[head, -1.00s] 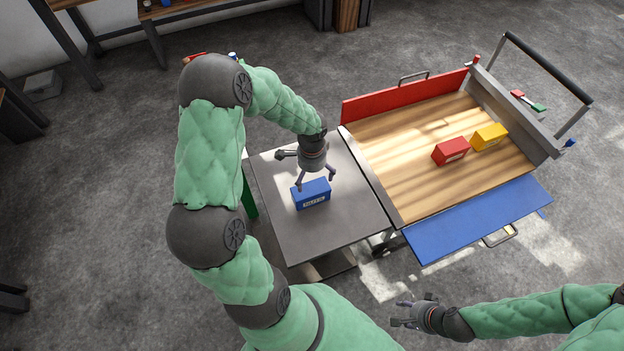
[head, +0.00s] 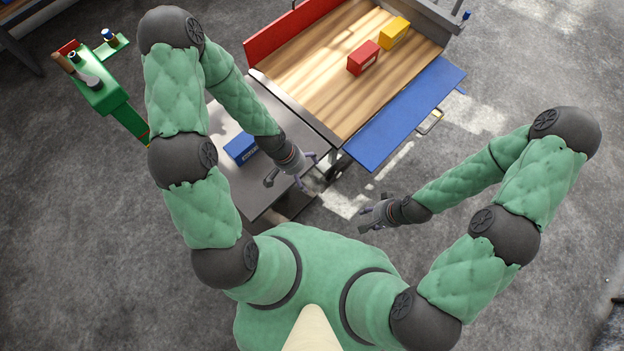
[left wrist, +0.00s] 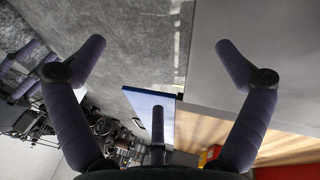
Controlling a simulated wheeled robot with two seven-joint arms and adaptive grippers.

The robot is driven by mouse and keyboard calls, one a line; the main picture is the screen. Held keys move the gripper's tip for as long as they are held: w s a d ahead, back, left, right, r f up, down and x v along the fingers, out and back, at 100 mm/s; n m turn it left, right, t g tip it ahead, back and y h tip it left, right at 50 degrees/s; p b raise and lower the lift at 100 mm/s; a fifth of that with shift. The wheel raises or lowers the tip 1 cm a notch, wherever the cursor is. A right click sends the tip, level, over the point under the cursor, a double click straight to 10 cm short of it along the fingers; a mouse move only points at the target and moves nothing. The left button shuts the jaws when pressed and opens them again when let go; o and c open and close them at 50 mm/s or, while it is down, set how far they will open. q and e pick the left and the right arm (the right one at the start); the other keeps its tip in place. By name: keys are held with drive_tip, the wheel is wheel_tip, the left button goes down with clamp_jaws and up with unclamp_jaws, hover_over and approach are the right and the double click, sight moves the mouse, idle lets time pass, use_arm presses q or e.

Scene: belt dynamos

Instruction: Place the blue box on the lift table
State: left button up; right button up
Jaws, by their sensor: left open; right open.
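The blue box (head: 240,148) sits on the grey top of the lift table (head: 303,132) in the head view, partly beside my left forearm. My left gripper (head: 308,170) is open and empty, over the table's near right edge, apart from the box. Its spread fingers also show in the left wrist view (left wrist: 160,60), with the grey tabletop (left wrist: 255,45) at the right and no blue box in sight. My right gripper (head: 363,217) is open and empty over the floor, right of the table.
A cart with a wooden bed (head: 310,85) adjoins the table, carrying a red box (head: 363,57) and a yellow box (head: 395,33). Its blue side panel (head: 405,115) is folded outward; a red panel (head: 290,28) is opposite. A green stand (head: 105,92) is at the left.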

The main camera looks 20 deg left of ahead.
use_arm(q)
drive_tip(key=s+d+f+n, duration=0.3)
drive_tip(key=s+d, duration=0.2)
drive_tip(key=s, duration=0.1)
drive_tip(key=shift+s+d+f, duration=0.15)
drive_tip(key=shift+f, duration=0.15)
idle(0.8)
